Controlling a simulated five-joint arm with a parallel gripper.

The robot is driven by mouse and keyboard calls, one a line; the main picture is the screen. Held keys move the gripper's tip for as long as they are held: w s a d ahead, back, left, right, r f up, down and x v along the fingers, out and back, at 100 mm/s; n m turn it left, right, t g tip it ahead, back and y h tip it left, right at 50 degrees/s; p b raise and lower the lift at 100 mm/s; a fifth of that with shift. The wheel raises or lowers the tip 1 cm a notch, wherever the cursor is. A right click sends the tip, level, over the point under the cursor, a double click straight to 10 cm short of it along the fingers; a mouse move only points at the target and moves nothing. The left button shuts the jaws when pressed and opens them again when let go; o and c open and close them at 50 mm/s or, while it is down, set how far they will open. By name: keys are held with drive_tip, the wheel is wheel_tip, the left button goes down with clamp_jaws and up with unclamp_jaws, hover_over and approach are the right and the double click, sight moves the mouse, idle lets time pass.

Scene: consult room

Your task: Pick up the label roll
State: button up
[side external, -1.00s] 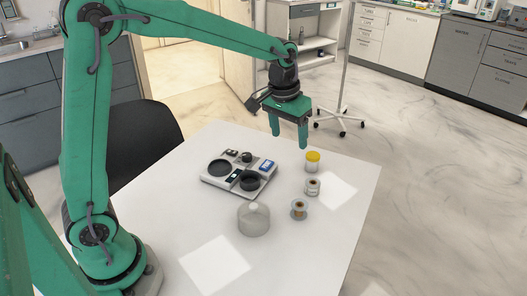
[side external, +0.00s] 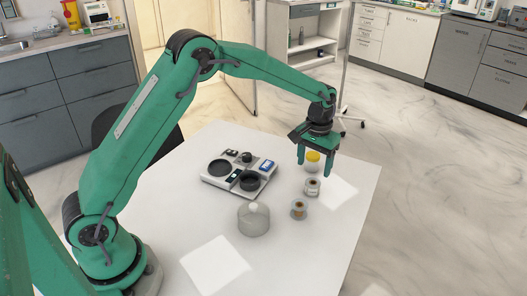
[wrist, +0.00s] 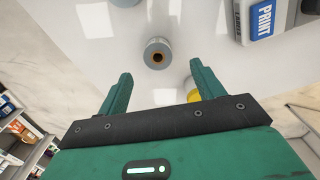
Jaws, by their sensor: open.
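A label roll (side external: 312,187), white and grey with a brown core, stands on the white table toward its right side. In the wrist view the label roll (wrist: 155,45) shows its round dark-orange core, just beyond and between my fingertips. My gripper (side external: 315,168) is open and empty above the table, fingers pointing down, close to the label roll and the yellow-lidded jar. In the wrist view my gripper (wrist: 161,69) has its fingers spread wide, with nothing between them. The finger tips appear apart from the roll.
A yellow-lidded jar (side external: 313,157) is partly behind my fingers. Its lid (wrist: 193,95) lies beside the right finger. A clear dome (side external: 253,220) and a device with dishes and a blue panel (side external: 266,165) stand to the left.

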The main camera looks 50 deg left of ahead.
sight(313, 183)
drive_tip(key=shift+w+d+f, duration=0.1)
drive_tip(key=shift+d+f, duration=0.05)
drive_tip(key=shift+f, duration=3.7)
drive_tip(key=c, duration=1.1)
